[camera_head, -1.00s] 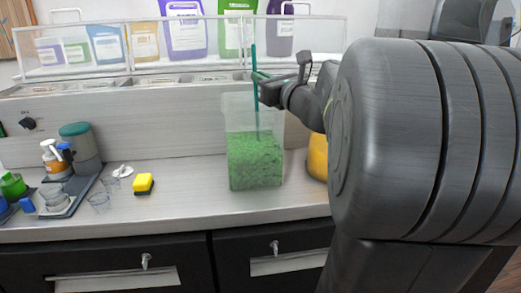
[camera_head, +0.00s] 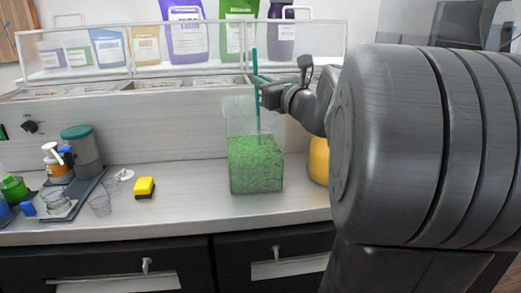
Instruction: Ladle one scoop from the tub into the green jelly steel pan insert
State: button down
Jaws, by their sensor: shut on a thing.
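A clear tub (camera_head: 255,166) filled with green jelly stands on the counter, left of my arm. My gripper (camera_head: 264,92) is above the tub and shut on the teal ladle (camera_head: 256,112). The ladle is upright; its handle rises above my gripper and its lower end goes down into the tub, where the jelly hides it. Steel pan inserts (camera_head: 210,83) lie in a row under the clear guard behind the tub. Which of them holds green jelly I cannot tell.
A yellow container (camera_head: 319,159) stands right of the tub, partly hidden by my arm.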

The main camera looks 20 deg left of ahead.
notch_tip(320, 180, up, 20)
jog(key=p, duration=1.8)
dwell(0.4)
jog(key=shift+r, duration=0.15)
dwell(0.7)
